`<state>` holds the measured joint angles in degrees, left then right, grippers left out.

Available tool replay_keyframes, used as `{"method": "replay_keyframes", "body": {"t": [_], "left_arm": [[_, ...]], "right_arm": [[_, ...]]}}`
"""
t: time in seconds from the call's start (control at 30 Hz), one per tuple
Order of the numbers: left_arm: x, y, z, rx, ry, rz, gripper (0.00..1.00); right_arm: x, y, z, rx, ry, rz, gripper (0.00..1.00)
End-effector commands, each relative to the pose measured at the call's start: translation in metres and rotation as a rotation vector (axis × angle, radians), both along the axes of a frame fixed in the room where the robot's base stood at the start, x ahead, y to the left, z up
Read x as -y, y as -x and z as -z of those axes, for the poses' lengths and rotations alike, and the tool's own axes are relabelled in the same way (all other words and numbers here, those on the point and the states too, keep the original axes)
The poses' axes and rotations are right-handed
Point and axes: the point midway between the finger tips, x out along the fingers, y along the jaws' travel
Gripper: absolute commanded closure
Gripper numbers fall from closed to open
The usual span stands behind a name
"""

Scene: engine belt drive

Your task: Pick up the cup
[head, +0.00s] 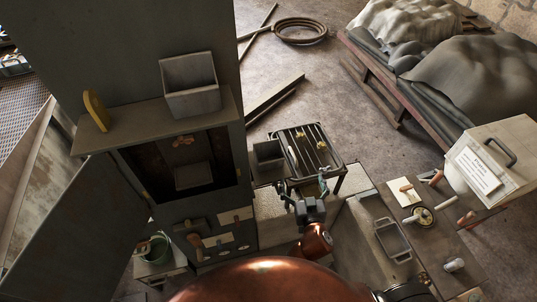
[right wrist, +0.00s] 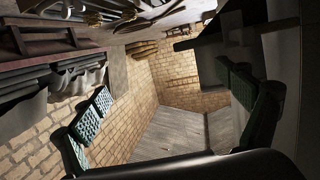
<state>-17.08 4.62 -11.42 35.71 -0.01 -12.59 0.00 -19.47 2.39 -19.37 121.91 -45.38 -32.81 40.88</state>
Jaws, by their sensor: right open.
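My right gripper (head: 304,192) is in the middle of the head view, above the area in front of the dark rack. In the right wrist view its two green-padded fingers (right wrist: 170,110) are wide apart with nothing between them. A small pale grey rounded object (head: 453,265) lies on the right-hand bench, well right of the gripper. It may be the cup, but it is too small to tell. No cup shows clearly in the right wrist view. My left gripper is not in view.
A dark metal rack (head: 335,160) stands just beyond the gripper, with a dark open box (head: 268,154) beside it. A tall grey cabinet (head: 240,120) stands at left. The right bench holds a shallow metal tray (head: 393,240), a round gauge-like item (head: 422,216) and a large pale case (head: 505,150).

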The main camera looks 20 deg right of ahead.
Motion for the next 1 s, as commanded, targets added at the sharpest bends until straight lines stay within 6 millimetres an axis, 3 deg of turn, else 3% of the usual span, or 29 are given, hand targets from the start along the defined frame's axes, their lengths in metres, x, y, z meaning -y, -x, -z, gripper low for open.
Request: {"method": "replay_keyframes", "body": {"t": [0.2,0.33,1.0], "left_arm": [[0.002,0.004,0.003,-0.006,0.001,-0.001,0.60],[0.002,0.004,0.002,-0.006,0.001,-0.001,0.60],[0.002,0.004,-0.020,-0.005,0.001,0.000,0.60]], "right_arm": [[-0.059,-0.021,-0.031,0.148,-0.002,-0.127,0.07],[-0.083,-0.028,-0.042,0.196,-0.004,-0.181,0.07],[-0.091,-0.103,-0.043,0.203,-0.005,-0.190,0.07]]}}
